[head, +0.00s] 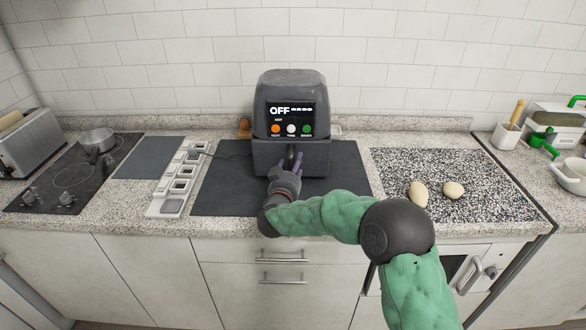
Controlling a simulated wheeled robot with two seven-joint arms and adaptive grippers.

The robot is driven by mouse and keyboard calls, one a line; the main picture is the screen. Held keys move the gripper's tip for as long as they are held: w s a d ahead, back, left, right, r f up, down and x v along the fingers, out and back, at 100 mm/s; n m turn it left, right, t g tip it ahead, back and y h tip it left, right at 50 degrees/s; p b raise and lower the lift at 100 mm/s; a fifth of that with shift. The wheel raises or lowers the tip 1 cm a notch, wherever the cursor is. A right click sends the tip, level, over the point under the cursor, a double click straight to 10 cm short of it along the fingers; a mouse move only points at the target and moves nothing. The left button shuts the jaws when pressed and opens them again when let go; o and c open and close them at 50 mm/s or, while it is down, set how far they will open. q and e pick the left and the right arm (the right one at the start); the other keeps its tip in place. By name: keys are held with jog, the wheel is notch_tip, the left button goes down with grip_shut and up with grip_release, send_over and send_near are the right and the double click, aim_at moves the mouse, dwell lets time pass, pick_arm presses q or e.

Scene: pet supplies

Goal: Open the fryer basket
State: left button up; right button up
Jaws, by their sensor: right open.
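The dark grey air fryer (290,90) stands upright on a dark mat at the back middle of the counter. Its display reads OFF, with orange, white and green buttons below. The fryer basket (315,158) is the lower front part and looks closed, flush with the body. Its handle (292,155) sticks out in front. My right gripper (287,165) is open at the handle, with its fingers beside or around it; I cannot tell whether they touch. The fingers hide part of the handle. My left gripper is not in view.
The dark mat (225,190) is bare around the fryer. Two potato-like items (453,190) lie on a speckled board (450,165) at right. Drawers are below the counter.

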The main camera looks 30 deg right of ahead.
jog(key=shift+w+d, duration=0.1)
jog(key=shift+c, duration=0.3)
grip_shut()
jog(key=s+d+p+v, duration=0.1)
jog(key=p+v, duration=0.3)
jog(key=v, duration=0.9)
jog(key=shift+s+d, duration=0.3)
jog(key=shift+s, duration=0.3)
jog(key=shift+o, duration=0.3)
grip_release()
